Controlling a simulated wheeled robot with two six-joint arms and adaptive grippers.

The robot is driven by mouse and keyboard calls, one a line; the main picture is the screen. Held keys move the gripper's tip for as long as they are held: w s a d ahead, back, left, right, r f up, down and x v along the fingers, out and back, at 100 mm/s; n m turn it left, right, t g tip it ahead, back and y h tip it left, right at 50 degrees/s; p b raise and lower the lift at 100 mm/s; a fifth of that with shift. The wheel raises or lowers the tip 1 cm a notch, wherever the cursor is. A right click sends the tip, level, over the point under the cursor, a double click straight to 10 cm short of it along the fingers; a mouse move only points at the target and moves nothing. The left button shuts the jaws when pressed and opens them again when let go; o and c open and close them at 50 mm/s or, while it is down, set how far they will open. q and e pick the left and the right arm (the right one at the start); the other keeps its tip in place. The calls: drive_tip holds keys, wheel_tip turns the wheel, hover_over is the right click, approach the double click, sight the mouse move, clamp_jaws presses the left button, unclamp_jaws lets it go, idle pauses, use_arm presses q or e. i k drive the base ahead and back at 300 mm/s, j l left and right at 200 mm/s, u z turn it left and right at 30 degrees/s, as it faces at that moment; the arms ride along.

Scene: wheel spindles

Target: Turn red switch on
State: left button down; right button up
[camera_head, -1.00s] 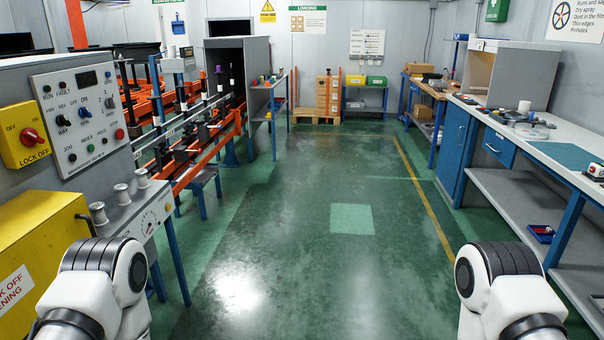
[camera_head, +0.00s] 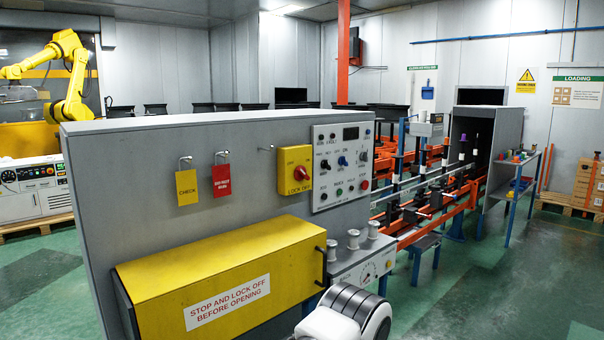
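A red rotary switch (camera_head: 300,173) sits on a yellow lock-off box (camera_head: 294,168) on the grey cabinet's front. The box is marked OFF and LOCK OFF; the knob's exact setting is too small to tell. To its right is a grey control panel (camera_head: 342,165) with several small switches and buttons, including a red button (camera_head: 364,185). One of my white arm links shows at the bottom centre, below and right of the lock-off box and apart from it. Neither gripper is in view.
A yellow guard box (camera_head: 220,265) with a black handle juts out below the switch. A yellow tag (camera_head: 187,187) and a red tag (camera_head: 221,180) hang to the left. Metal spools (camera_head: 353,239) stand on a ledge at right. Green floor (camera_head: 480,290) is clear at right.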

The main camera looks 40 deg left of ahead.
sight(300, 174)
drive_tip(key=u, duration=0.85)
drive_tip(key=i+l+u, duration=0.35)
drive_tip(key=l+u, duration=0.15)
drive_tip(key=i+l+u, duration=0.1)
drive_tip(key=l+u, duration=0.15)
drive_tip(key=l, duration=0.15)
drive_tip(key=i+l+u, duration=0.1)
drive_tip(key=l+u, duration=0.45)
drive_tip(key=l, duration=0.2)
